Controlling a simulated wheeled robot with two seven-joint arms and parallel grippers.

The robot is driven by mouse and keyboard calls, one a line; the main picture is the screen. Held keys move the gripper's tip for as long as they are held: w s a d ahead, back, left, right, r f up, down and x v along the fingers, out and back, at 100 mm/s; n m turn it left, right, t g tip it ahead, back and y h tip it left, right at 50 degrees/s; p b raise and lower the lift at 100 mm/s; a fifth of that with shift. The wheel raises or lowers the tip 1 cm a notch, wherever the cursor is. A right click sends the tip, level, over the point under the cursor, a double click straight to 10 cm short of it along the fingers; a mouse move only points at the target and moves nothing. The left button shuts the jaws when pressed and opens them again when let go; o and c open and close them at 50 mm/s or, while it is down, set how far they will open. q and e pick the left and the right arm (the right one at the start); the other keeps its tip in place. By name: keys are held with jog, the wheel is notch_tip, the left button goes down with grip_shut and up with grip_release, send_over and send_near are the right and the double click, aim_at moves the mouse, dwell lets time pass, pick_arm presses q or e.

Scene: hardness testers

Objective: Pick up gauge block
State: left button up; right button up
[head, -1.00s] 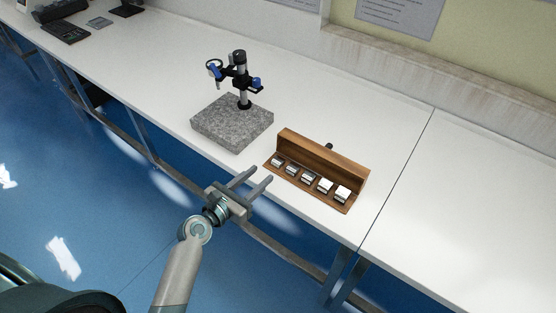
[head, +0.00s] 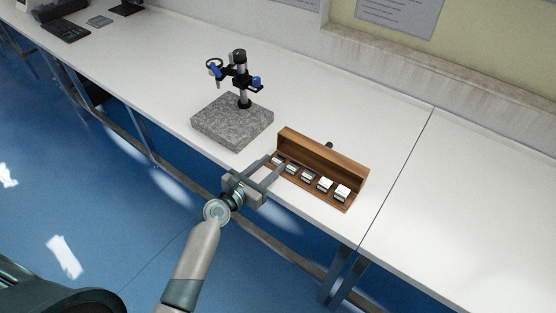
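Several metallic gauge blocks sit in a row in an open wooden case (head: 323,152) on the white table, with its lid standing up at the back. One gauge block (head: 325,184) and the block at the right end (head: 342,193) show clearly. My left gripper (head: 270,165) is open at the case's left front end. Its two fingers reach toward the leftmost blocks (head: 279,160) and partly cover that end. I cannot tell whether a finger touches a block. Nothing shows held in it. My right gripper is not in view.
A granite slab (head: 232,121) with a gauge stand (head: 241,80) stands behind and left of the case. The white table (head: 400,160) is clear to the right. A keyboard-like device (head: 66,32) lies at the far left.

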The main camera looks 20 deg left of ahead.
aim_at(278, 160)
pick_arm(q)
jog(key=shift+x, duration=1.05)
jog(key=shift+f, duration=0.2)
